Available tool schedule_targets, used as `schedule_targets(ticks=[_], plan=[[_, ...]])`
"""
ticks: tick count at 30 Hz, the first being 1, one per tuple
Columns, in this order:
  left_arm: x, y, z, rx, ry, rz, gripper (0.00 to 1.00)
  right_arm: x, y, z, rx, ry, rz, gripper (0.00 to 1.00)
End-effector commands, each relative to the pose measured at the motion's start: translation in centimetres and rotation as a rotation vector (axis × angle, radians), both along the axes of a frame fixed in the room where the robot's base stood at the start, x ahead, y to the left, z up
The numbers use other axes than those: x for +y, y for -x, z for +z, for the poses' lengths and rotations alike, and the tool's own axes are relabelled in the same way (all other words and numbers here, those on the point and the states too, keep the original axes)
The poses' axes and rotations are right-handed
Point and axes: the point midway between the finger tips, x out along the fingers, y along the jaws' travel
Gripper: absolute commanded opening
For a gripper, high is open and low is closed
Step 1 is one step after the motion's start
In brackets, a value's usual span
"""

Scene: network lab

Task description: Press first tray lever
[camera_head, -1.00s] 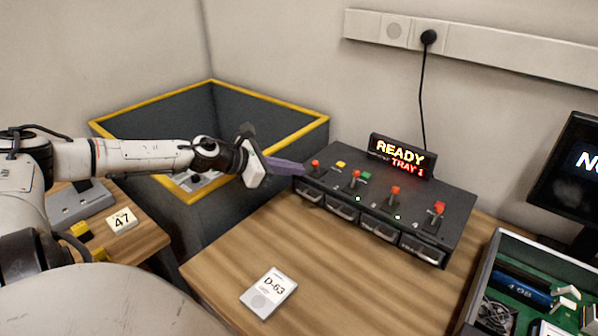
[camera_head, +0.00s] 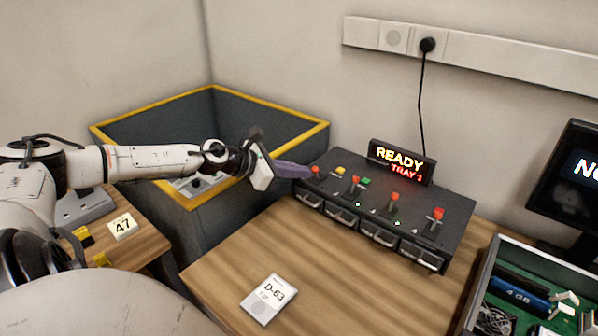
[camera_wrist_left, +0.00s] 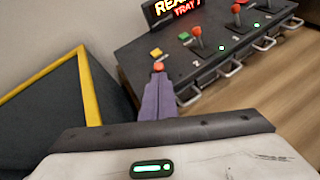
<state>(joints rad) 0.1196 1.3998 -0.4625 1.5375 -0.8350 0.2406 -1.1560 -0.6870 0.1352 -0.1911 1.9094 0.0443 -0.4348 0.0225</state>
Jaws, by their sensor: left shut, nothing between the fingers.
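The dark tray unit (camera_head: 335,207) stands on the wooden table, with several red-topped levers along its top and handled tray fronts below. The leftmost, first lever (camera_head: 315,170) has a red knob. My left gripper (camera_head: 308,172) is shut and empty, its purple fingertips right at the first lever's knob. In the left wrist view the red knob (camera_wrist_left: 158,67) shows just beyond the fingertips (camera_wrist_left: 157,80); the lever's shaft is hidden behind them. I cannot tell whether they touch. The sign (camera_head: 399,161) reads READY, TRAY 1. My right gripper is not in view.
A D-63 card (camera_head: 268,298) lies on the table in front of the unit. A dark bin with a yellow rim (camera_head: 265,105) stands behind my left arm. An open case (camera_head: 470,305) with electronic parts is at the right, near a monitor (camera_head: 570,180).

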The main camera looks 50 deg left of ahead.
Motion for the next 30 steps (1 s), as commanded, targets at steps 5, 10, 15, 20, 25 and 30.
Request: schedule_targets(ticks=[5,10,15,20,25,30], plan=[[0.0,0.0,0.3,0.0,-0.001,0.0,0.0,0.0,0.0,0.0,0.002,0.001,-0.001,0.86],[0.0,-0.1,0.4,0.0,-0.002,-0.001,0.0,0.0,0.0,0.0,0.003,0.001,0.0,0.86],[0.1,-0.1,0.6,-0.001,-0.001,-0.001,0.0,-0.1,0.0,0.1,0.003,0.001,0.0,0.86],[0.1,-0.2,0.8,-0.001,-0.001,-0.001,0.0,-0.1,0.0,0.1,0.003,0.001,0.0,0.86],[0.1,-0.2,0.9,-0.001,-0.001,-0.001,0.0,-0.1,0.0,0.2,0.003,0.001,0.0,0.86],[0.1,-0.4,1.2,-0.001,-0.001,-0.001,0.0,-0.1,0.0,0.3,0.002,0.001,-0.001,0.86]])
